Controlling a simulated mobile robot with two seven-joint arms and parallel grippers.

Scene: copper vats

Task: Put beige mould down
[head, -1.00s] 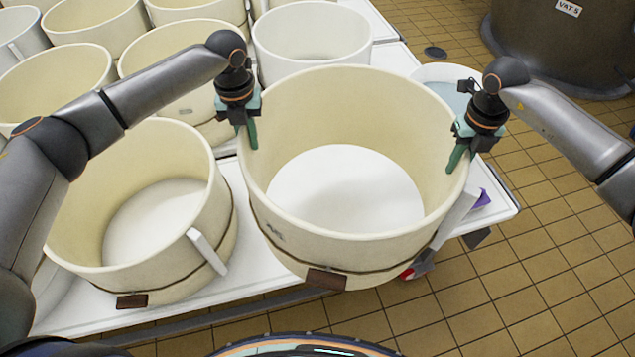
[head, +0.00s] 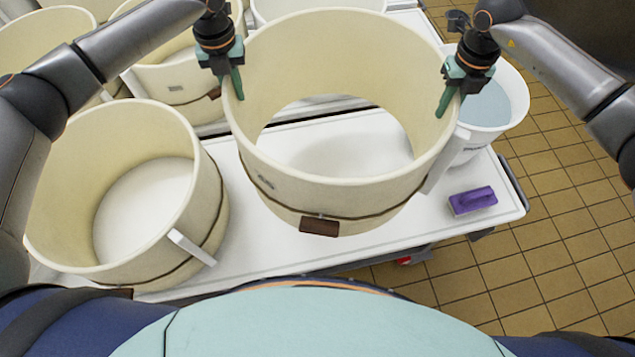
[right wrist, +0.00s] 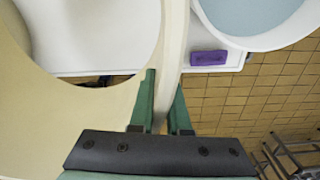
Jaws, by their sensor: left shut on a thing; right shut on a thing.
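The beige mould (head: 335,55), a large round open-bottomed ring with a dark band and a brown block (head: 319,225) on its front, is held upright over the white table (head: 275,245). The tabletop and its far edge show through it, and it looks raised off the surface. My left gripper (head: 237,92) is shut on its rim at the left. My right gripper (head: 448,98) is shut on the rim at the right. In the right wrist view, the right fingers (right wrist: 165,95) straddle the mould's wall (right wrist: 174,45). The height of its lower edge is hard to judge.
A second beige mould (head: 207,205) stands close on the left. A white bucket (head: 508,128) of bluish liquid stands behind right, very near the held mould. A purple brush (head: 472,200) lies on the table's right end. More moulds (head: 170,80) stand behind. Bare tabletop lies in front.

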